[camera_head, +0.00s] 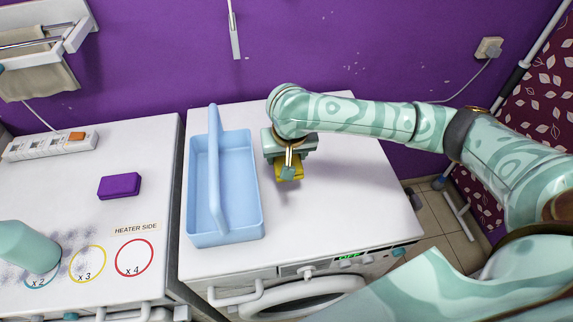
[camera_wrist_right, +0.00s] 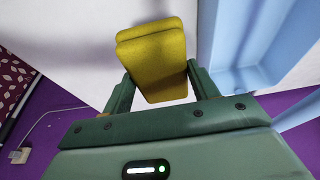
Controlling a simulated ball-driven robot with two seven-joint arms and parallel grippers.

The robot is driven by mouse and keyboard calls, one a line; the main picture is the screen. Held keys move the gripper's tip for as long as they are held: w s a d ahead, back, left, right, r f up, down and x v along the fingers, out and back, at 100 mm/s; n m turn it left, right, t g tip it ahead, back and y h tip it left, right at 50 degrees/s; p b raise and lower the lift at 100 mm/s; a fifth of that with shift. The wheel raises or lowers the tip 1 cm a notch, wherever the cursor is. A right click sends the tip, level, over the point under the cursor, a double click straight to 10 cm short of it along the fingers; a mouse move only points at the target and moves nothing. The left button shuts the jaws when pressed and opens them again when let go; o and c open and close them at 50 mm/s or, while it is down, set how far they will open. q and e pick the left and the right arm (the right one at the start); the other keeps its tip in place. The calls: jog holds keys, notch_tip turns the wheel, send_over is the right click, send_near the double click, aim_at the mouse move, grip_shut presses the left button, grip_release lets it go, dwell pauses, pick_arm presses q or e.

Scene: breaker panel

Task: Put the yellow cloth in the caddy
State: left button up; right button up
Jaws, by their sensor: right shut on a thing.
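The yellow cloth (camera_head: 289,172) is a small folded pad, seen below my right gripper in the head view. It fills the space between the fingers in the right wrist view (camera_wrist_right: 155,60). My right gripper (camera_head: 288,168) is shut on the cloth, over the white appliance top just right of the caddy; I cannot tell how high it is. The light blue caddy (camera_head: 248,175) stands upright on that top, with a tall central handle dividing it, and its visible compartments look empty. Its blue wall also shows in the right wrist view (camera_wrist_right: 236,77). My left gripper is not in view.
A purple sponge-like block (camera_head: 120,186) and a white power strip (camera_head: 50,146) with an orange switch lie on the left appliance. Coloured circles are marked at its front. The right appliance top (camera_head: 350,210) is clear right of the caddy. A purple wall stands behind.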

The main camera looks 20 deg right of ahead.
jog(key=w+d+f+b, duration=0.1)
jog(key=f, duration=0.1)
jog(key=w+f+b, duration=0.1)
jog(key=w+f, duration=0.1)
jog(key=w+d+f+b, duration=0.1)
jog(key=w+f+b, duration=0.1)
jog(key=shift+d, duration=0.35)
jog(key=b+x, duration=0.1)
jog(key=x, duration=0.1)
jog(key=b+x, duration=0.2)
jog(key=shift+s+f, duration=0.1)
jog(key=shift+s, duration=0.3)
jog(key=shift+r, duration=0.2)
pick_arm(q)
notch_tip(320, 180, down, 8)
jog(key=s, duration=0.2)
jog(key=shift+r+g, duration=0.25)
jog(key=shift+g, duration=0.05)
pick_arm(e)
jog(key=o, duration=1)
jog(key=shift+c, duration=0.2)
